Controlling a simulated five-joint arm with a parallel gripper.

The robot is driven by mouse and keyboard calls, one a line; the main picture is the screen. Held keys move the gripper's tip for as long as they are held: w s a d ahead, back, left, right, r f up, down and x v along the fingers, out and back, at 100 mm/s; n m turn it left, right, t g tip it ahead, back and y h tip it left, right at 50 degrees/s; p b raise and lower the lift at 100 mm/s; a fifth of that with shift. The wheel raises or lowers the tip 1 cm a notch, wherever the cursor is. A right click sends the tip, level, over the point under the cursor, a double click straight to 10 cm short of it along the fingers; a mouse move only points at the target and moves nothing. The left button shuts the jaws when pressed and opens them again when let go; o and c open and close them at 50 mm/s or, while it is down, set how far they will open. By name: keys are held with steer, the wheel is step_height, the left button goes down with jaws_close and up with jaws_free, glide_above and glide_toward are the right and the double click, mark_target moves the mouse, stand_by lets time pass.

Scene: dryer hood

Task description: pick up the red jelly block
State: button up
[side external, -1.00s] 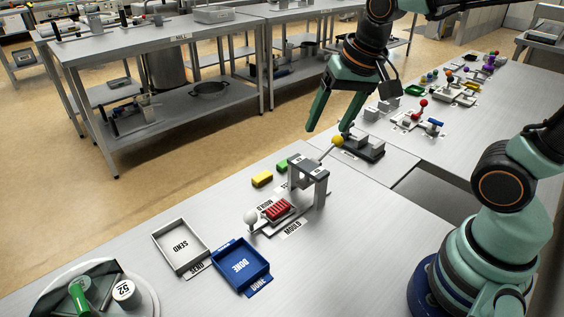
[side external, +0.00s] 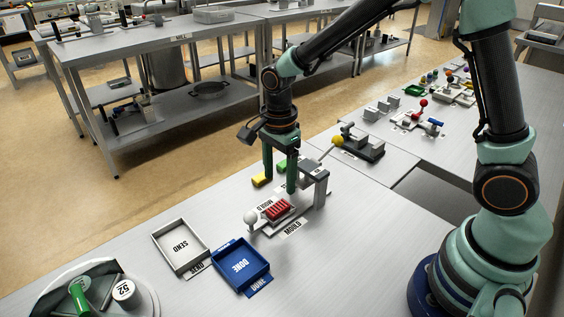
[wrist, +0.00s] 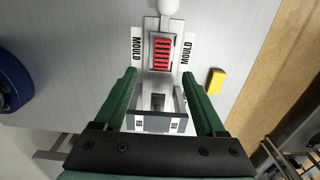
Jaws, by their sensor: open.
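The red jelly block (side external: 277,210) is ridged and sits in the grey mould (side external: 262,228) on the table. It also shows in the wrist view (wrist: 161,54), upper middle, beyond my fingertips. My gripper (side external: 280,186) is open and empty, pointing down above the mould area. In the wrist view its green fingers (wrist: 131,75) stand on either side of the mould's line, with the red block ahead of them and not between them. In the side view one finger partly hides the grey upright frame of the mould.
The grey frame (side external: 316,178) stands behind the block, and a white knob (side external: 250,217) is in front. A yellow block (side external: 261,180) and a green block (side external: 282,166) lie nearby. The SEND tray (side external: 160,240) and blue DONE tray (side external: 262,265) are at the front left.

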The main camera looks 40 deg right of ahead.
mark_target(278, 207)
step_height(278, 207, down, 8)
steer(key=shift+w+a+f, duration=0.1)
steer(key=shift+w+f, duration=0.05)
stand_by(0.4)
jaws_close()
